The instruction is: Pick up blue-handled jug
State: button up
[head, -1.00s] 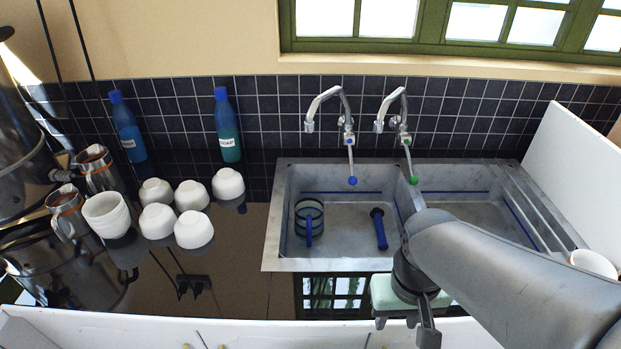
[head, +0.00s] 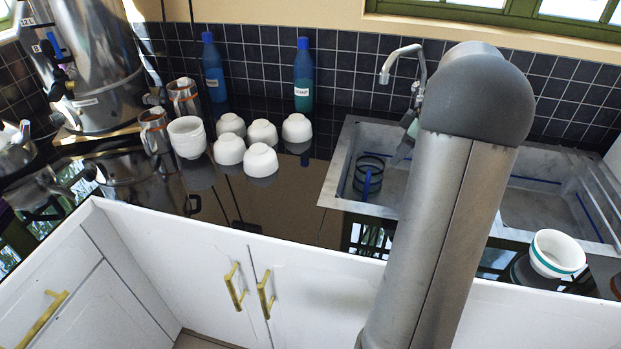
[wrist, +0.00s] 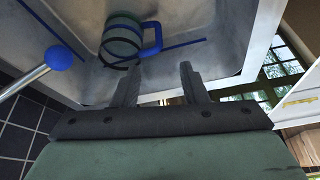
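The blue-handled jug (head: 361,180) is a clear, dark-banded vessel in the left basin of the sink (head: 335,190). In the wrist view the jug (wrist: 120,36) is near the top, with its blue handle (wrist: 153,38) on its right side. My gripper (wrist: 157,85) is open, its two dark fingers apart with nothing between them. The fingers point towards the jug and handle, and I see no clear contact. In the head view my arm hides most of the gripper (head: 401,153), which is over the left basin, just right of the jug.
A tap (head: 403,62) stands behind the basin; its blue-tipped lever (wrist: 60,57) is close to the left in the wrist view. Several white bowls (head: 262,160), two soap bottles (head: 303,75) and metal jugs (head: 153,130) stand left. A green-striped cup (head: 556,253) stands right.

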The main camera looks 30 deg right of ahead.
send_near(368, 189)
jog(key=d+x, duration=0.1)
jog(key=x, duration=0.4)
jog(key=shift+p+x, duration=0.65)
jog(key=shift+x, duration=2.35)
jog(key=shift+a+r, duration=0.1)
jog(key=shift+a, duration=0.1)
grip_shut()
